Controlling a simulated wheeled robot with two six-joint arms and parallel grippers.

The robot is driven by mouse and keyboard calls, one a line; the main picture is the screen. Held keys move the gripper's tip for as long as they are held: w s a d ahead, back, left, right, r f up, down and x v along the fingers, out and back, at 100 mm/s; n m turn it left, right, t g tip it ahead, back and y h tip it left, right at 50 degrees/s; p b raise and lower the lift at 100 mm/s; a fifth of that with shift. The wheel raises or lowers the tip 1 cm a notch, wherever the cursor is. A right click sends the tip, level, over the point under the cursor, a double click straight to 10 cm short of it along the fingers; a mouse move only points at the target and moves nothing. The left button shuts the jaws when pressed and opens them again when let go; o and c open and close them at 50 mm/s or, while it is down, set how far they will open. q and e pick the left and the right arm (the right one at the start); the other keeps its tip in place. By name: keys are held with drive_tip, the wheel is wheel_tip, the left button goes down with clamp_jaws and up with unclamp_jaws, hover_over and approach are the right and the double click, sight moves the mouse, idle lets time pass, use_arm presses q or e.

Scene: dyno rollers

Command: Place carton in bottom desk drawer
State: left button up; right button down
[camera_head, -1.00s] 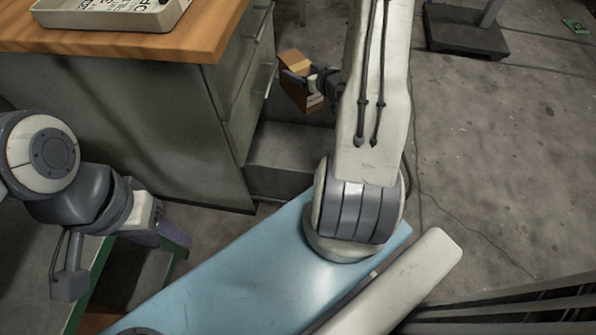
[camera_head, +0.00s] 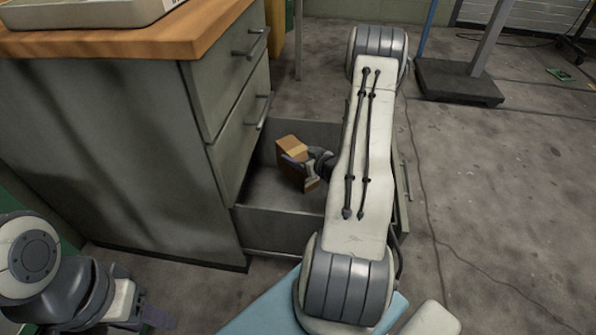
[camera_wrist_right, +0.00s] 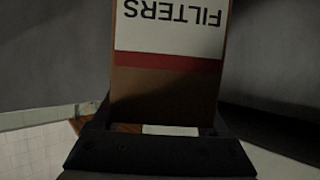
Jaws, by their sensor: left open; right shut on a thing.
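The brown carton (camera_head: 291,149) is held by my right gripper (camera_head: 299,170) within the outline of the open bottom drawer (camera_head: 280,223) in the head view. I cannot tell whether it touches the drawer floor. In the right wrist view the carton (camera_wrist_right: 167,85) fills the middle, with a white "FILTERS" label and a red band, between the fingers of my right gripper (camera_wrist_right: 160,128). The bottom drawer is pulled out from the grey desk (camera_head: 130,150); my right arm hides part of its right side. My left gripper (camera_head: 150,312) is open and empty at the lower left.
The wooden desktop (camera_head: 120,42) carries a pale tray (camera_head: 80,14) at the upper left. Two upper drawers (camera_head: 240,134) are shut. A dark stand base (camera_head: 458,82) is on the floor at the upper right. The concrete floor (camera_head: 500,200) on the right is mostly clear.

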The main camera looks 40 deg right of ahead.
wheel_tip(320, 180, down, 4)
drive_tip(key=shift+r+b, duration=0.2)
drive_tip(key=shift+b, duration=0.95)
drive_tip(key=shift+r, duration=0.15)
drive_tip(key=shift+f, duration=0.65)
unclamp_jaws()
